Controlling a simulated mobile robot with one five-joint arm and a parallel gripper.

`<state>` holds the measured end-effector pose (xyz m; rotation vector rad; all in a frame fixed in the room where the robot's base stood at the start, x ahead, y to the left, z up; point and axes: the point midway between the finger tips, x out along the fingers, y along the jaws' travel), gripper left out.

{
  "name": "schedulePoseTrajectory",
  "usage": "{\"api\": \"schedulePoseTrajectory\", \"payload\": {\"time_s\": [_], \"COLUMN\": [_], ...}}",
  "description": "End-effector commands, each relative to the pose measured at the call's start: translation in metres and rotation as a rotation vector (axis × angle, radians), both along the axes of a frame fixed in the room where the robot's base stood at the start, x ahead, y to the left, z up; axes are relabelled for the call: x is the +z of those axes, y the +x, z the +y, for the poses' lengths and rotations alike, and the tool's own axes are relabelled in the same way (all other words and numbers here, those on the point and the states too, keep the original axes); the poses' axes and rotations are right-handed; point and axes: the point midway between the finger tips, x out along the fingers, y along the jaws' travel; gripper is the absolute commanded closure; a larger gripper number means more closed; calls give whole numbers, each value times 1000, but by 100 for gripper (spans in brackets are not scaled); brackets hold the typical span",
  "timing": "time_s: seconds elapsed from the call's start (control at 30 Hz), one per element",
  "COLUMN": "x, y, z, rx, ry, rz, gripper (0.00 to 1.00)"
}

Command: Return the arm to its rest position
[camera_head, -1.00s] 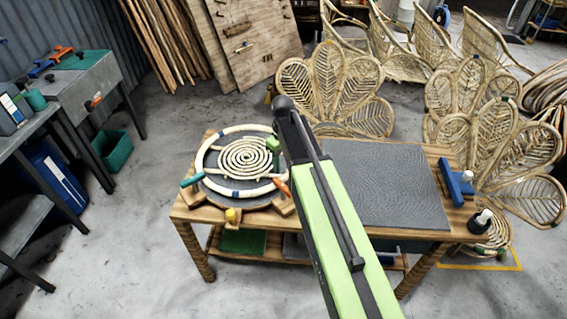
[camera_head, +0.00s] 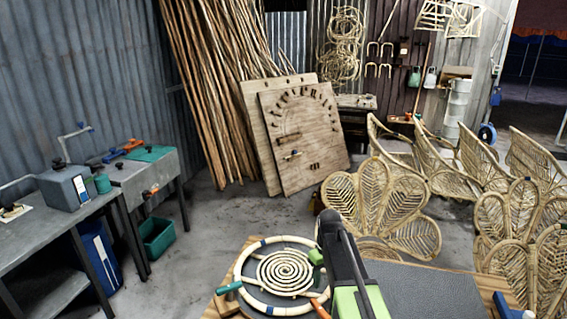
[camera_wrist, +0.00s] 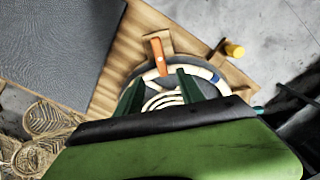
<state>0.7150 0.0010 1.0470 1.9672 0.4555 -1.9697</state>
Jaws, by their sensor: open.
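My gripper (camera_wrist: 160,92) shows in the wrist view as two dark green fingers spread apart with nothing between them. In the head view my green and black arm rises from the bottom edge, just right of the rattan spiral (camera_head: 285,272), and hides part of the table. A green clamp piece (camera_head: 316,257) sits at the ring's right side. An orange handle (camera_wrist: 157,56) points toward the fingers in the wrist view.
A dark grey mat (camera_head: 440,288) lies on the wooden table, right of the arm. Woven rattan chair backs (camera_head: 385,205) stand behind it. A grey workbench (camera_head: 145,178) and a green bin (camera_head: 157,238) are at left. Open concrete floor lies between bench and table.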

Motion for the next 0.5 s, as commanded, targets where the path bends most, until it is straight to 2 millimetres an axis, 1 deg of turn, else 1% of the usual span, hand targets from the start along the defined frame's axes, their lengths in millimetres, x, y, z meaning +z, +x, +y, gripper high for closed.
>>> {"api": "schedulePoseTrajectory", "payload": {"time_s": [0.03,0.1,0.17,0.2,0.3,0.4,0.43,0.5], "x": [-26,-45,-56,-63,-70,-66,-65,-65], "y": [-17,-46,-69,-84,-120,-144,-146,-142], "z": [0,1,1,1,1,1,1,0], "rx": [0,-24,-68,-106,-223,-346,-381,-436], "ry": [0,0,0,0,0,0,1,1], "rz": [0,0,0,0,-1,-1,-1,-1], "gripper": [55,55,55,55,55,55,55,55]}}
